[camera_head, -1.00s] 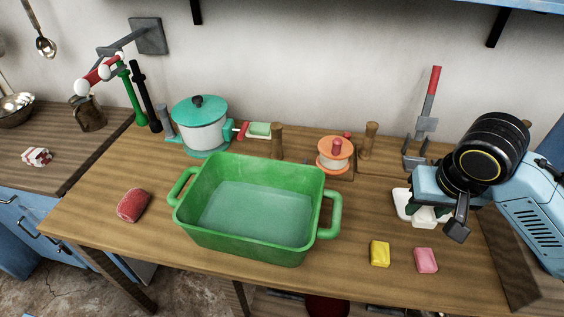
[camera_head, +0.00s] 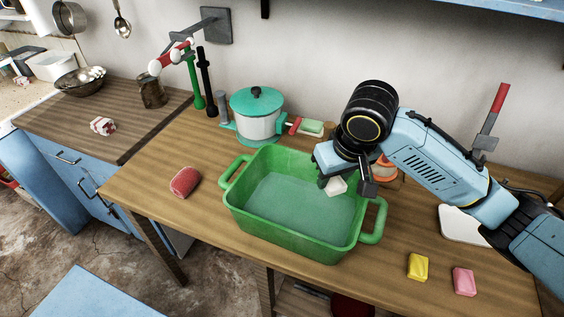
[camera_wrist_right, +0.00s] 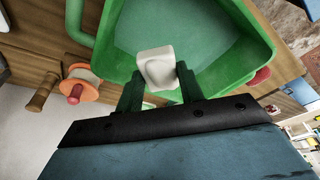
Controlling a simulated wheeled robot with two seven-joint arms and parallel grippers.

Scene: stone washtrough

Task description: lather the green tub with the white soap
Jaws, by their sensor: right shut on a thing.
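The green tub (camera_head: 290,243) stands on the wooden table, with a handle at each end and a flat, paler green inside. My right gripper (camera_head: 345,183) is over the right back part of the tub and is shut on the white soap (camera_head: 336,187). The right wrist view shows the soap (camera_wrist_right: 156,67) between the fingertips (camera_wrist_right: 158,84), over the tub's inside (camera_wrist_right: 200,35). I cannot tell whether the soap touches the tub. My left gripper is not in view.
A white dish (camera_head: 462,224) lies right of the tub, partly behind my arm. Yellow (camera_head: 418,266) and pink (camera_head: 464,281) bars lie at the front right. A red sponge-like thing (camera_head: 185,181) lies left of the tub. A teal-lidded pot (camera_head: 257,116) and an orange-topped spool (camera_head: 385,170) stand behind.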

